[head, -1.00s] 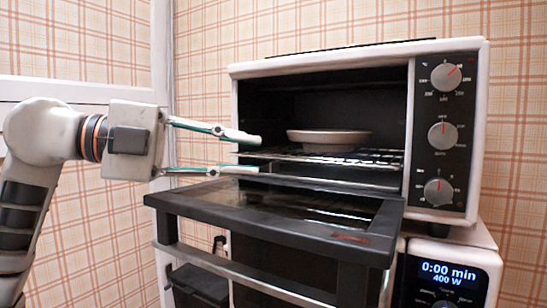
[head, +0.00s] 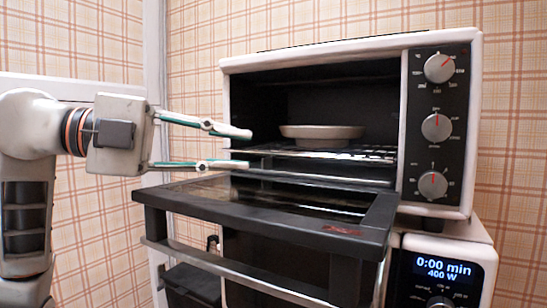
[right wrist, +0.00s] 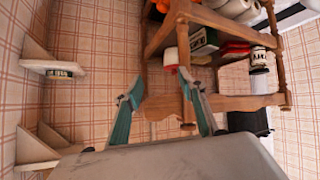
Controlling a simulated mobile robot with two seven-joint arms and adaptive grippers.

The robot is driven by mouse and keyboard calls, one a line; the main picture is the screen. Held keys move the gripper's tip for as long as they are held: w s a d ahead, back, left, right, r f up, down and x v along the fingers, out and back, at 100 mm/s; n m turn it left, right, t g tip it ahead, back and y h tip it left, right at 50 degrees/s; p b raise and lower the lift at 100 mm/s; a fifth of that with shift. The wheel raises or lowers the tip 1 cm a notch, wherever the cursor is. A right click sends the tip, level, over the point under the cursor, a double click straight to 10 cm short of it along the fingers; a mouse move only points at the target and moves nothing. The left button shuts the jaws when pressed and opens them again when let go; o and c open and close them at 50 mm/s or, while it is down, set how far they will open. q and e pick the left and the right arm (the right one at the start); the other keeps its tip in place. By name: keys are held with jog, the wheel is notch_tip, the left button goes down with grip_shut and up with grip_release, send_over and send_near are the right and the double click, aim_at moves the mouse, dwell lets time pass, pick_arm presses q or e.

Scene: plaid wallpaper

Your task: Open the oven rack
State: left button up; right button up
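The white oven (head: 350,47) stands with its black glass door (head: 262,212) folded down. Its wire rack (head: 378,155) is inside the cavity, with a pale shallow round dish (head: 320,132) on it. My left gripper (head: 248,149) is open at the left of the oven mouth, above the lowered door. One finger is above the level of the rack's front left edge and the other below it; I cannot tell whether either touches it. My right gripper (right wrist: 160,80) is open and empty in the right wrist view, away from the oven.
A microwave (head: 446,272) with a lit display stands under the oven. The door's metal handle bar (head: 235,273) sticks out in front. The right wrist view shows a wooden shelf unit (right wrist: 230,103) with goods and white wall shelves (right wrist: 45,67).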

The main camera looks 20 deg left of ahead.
aim_at(290, 155)
pick_arm(q)
jog(key=shift+x, duration=3.9)
grip_shut()
